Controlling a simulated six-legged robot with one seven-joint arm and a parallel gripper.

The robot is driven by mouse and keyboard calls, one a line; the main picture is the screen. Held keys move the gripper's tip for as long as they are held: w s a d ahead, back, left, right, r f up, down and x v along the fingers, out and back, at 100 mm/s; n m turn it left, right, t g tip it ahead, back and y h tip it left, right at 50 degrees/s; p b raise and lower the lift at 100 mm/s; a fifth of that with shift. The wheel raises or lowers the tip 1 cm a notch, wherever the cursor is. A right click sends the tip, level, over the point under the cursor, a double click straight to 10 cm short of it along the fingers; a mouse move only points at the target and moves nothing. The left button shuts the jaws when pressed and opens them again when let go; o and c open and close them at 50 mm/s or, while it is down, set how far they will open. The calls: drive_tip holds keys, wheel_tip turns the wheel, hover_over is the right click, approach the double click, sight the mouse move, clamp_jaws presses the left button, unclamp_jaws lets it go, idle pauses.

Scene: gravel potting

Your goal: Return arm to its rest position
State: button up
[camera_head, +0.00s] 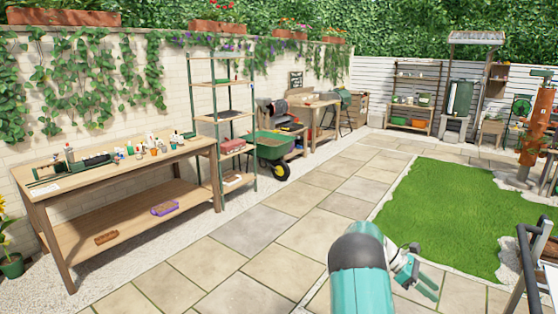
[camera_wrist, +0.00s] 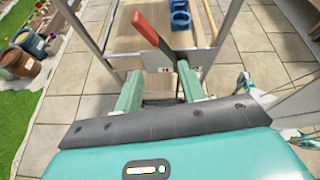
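My gripper (camera_head: 428,284) is low at the bottom right of centre in the head view, above the paving at the end of my teal arm. In the wrist view, my gripper (camera_wrist: 160,74) has its two green fingers apart, with nothing seen held between them. A red-handled tool (camera_wrist: 152,32) shows beyond the fingertips, over a wooden surface with a metal frame. I cannot tell exactly what it rests on.
A wooden potting table (camera_head: 120,170) with bottles and small pots stands at the left. A shelf rack (camera_head: 222,110) and a green wheelbarrow (camera_head: 272,148) are behind it. A dark metal rail (camera_head: 530,265) stands at the right edge. The paving (camera_head: 250,235) between is clear.

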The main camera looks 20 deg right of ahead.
drive_tip(key=w+a+r+m+t+y, duration=0.15)
drive_tip(key=a+r+t, duration=0.45)
drive_tip(key=a, duration=0.7)
drive_tip(key=w+a+r+m+t+y, duration=0.1)
drive_tip(key=a+r+m+t+y, duration=0.15)
drive_tip(key=a+r, duration=0.9)
drive_tip(key=s+a+m+t+y, duration=0.1)
drive_tip(key=s+a, duration=0.3)
drive_tip(key=a, duration=0.4)
drive_tip(key=s+a+m+t+y, duration=0.1)
drive_tip(key=s+a+t, duration=0.3)
drive_tip(key=a, duration=0.5)
drive_tip(key=s+a+r+m+t, duration=0.1)
drive_tip(key=s+a, duration=0.3)
drive_tip(key=a, duration=0.5)
drive_tip(key=shift+a+m+t+y, duration=0.2)
drive_tip(key=shift+m+t+y, duration=0.2)
drive_tip(key=shift+m+t, duration=0.35)
drive_tip(key=shift+s+d+r, duration=0.1)
drive_tip(key=shift+d, duration=0.05)
drive_tip(key=shift+c, duration=0.4)
